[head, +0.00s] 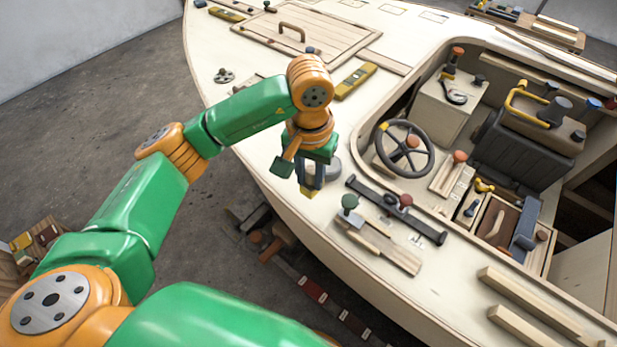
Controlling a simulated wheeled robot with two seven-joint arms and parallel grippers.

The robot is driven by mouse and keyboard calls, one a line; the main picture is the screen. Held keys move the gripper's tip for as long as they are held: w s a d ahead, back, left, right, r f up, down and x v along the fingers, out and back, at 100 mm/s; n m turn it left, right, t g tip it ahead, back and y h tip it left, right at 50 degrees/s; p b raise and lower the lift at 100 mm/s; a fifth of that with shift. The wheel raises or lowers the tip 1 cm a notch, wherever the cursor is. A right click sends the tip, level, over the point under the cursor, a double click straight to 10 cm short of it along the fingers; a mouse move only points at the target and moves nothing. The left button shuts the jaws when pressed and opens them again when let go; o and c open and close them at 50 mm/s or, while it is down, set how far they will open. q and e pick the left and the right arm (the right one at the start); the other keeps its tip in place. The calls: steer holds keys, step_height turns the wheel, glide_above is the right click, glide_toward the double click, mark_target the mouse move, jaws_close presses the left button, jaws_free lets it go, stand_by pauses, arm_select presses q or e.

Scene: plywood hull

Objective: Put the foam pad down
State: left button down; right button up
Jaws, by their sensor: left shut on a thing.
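My left gripper (311,182) reaches over the near left edge of the boat's pale plywood deck, pointing down. Its dark fingers are shut on a small yellow piece, which I take to be the foam pad (308,194). Only a bit of the pad shows below the fingers; the rest is hidden by them. I cannot tell whether the pad touches the deck or hangs just above it. My right gripper is not in view.
A grey round thing (332,168) lies right beside the gripper. The cockpit holds a steering wheel (404,149). Deck is bare farther front, near its edge.

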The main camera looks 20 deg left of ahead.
mark_target(311, 181)
arm_select(q)
steer(key=w+f, duration=0.1)
steer(key=f, duration=0.1)
steer(key=w+a+f+p, duration=0.1)
steer(key=w+f, duration=0.1)
step_height(311, 181, down, 2)
steer(key=shift+d+f+p, duration=0.1)
steer(key=shift+f+p, duration=0.15)
steer(key=shift+p, duration=0.4)
steer(key=shift+f+b, duration=0.35)
steer(key=shift+b, duration=0.05)
steer(key=c, duration=0.6)
jaws_free()
steer(key=shift+c, duration=0.2)
steer(key=shift+r+p, duration=0.25)
steer(key=shift+p, duration=0.05)
steer(key=shift+w+r, duration=0.1)
steer(key=shift+r, duration=0.2)
steer(key=r+b, duration=0.1)
steer(key=r, duration=0.6)
steer(key=r+b, duration=0.1)
steer(key=r, duration=0.3)
steer(key=shift+s+r+b, duration=0.2)
steer(key=shift+s+b, duration=0.1)
